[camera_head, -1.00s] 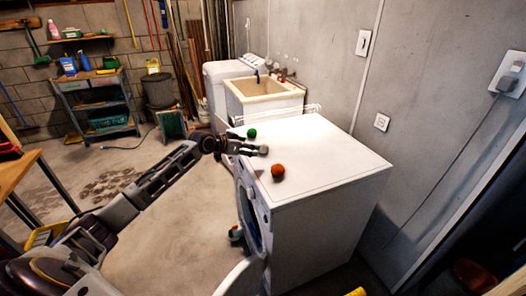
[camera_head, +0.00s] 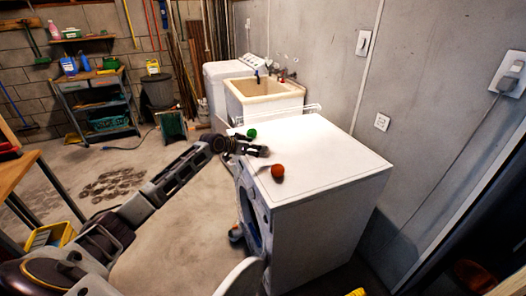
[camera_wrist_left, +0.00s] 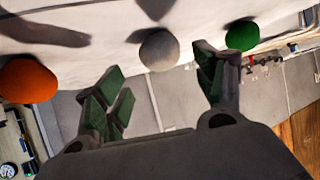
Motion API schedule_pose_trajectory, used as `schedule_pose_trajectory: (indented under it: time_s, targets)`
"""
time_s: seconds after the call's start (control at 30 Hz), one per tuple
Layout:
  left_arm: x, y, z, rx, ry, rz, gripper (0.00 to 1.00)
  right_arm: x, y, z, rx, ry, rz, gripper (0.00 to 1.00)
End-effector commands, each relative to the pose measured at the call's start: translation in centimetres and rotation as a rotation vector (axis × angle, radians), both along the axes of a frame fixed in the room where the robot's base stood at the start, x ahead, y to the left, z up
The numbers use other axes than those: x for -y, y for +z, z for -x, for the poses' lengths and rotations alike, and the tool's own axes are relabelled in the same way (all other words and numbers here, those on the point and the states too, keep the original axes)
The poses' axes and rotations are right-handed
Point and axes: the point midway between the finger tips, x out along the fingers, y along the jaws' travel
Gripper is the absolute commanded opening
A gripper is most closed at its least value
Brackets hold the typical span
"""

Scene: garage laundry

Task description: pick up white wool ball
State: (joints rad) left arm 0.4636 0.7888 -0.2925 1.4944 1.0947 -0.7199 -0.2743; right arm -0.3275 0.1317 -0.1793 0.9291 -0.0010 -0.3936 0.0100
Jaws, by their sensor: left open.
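My left gripper (camera_wrist_left: 161,72) is open and empty. In the head view my left gripper (camera_head: 262,151) is low over the washer top (camera_head: 325,160), between the green and orange balls; the white ball cannot be made out there. My right gripper is not in view.
An orange ball (camera_head: 277,171) lies on the washer nearer the front edge, and a green ball (camera_head: 252,133) lies farther back. A wire rack (camera_head: 290,114) and a sink (camera_head: 265,95) stand behind. The washer top's right part is clear.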

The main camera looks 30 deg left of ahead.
Motion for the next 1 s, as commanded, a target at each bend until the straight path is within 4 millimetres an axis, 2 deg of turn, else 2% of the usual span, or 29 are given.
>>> schedule_pose_trajectory:
  time_s: [0.63, 1.0]
  targets:
    - [1.2, -2.2, -3.8, 0.0, 0.0, 0.002, 0.7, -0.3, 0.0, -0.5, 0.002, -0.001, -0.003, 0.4]
    - [1.3, -2.5, -4.3, 0.0, -0.001, 0.0, 0.7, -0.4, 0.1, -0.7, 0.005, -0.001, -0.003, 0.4]
